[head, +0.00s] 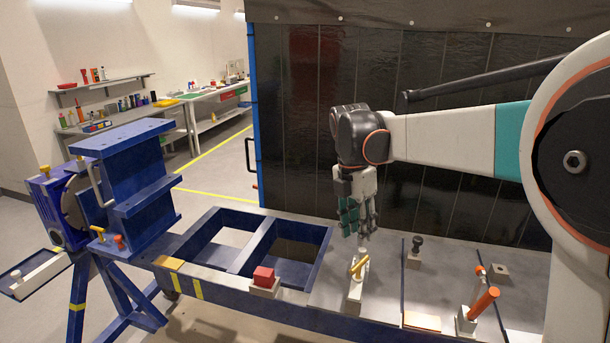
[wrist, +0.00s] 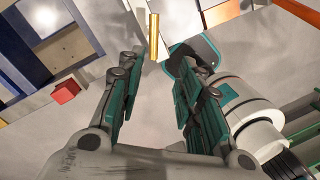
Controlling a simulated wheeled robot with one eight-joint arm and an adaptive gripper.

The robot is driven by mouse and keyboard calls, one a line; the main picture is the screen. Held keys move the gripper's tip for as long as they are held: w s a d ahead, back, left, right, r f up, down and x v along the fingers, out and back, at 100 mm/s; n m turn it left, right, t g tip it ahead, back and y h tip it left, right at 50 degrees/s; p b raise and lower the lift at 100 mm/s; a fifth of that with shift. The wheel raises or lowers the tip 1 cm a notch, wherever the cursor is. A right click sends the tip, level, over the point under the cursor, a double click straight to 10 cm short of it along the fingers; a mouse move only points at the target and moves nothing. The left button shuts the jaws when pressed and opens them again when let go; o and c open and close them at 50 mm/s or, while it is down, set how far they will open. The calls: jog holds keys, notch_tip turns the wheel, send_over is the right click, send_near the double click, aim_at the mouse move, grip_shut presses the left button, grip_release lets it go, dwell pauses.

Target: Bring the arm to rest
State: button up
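My gripper (head: 357,213) hangs from my arm, fingers pointing down, above the grey bench top (head: 385,275). In the wrist view, my gripper (wrist: 157,78) has its two teal-padded fingers apart with nothing held between them. A brass-handled clamp (head: 357,268) on a pale block stands on the bench below the fingers. Its brass handle also shows beyond the fingertips in the wrist view (wrist: 154,35). From the head view I cannot tell the exact gap between fingers and clamp, but they look apart.
A red block (head: 263,276) sits on a pale base at the bench's front edge. An orange-handled clamp (head: 483,303) and a black knob (head: 416,245) stand to the right. The blue rotary jig (head: 130,175) is at left. A black curtain (head: 295,120) hangs behind the bench.

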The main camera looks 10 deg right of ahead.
jog(key=s+f+m+t+b, duration=0.3)
jog(key=s+f+m+t, duration=0.1)
jog(key=s+m, duration=0.8)
jog(key=s+d+f+m+t+y+b, duration=0.1)
jog(key=s+f+m+t+b, duration=0.2)
jog(key=s+f+m, duration=0.3)
jog(key=s+m+t, duration=0.1)
jog(key=s+m, duration=0.4)
jog(key=m, duration=0.1)
jog(key=shift+s+d+b, duration=0.3)
jog(key=shift+s, duration=0.05)
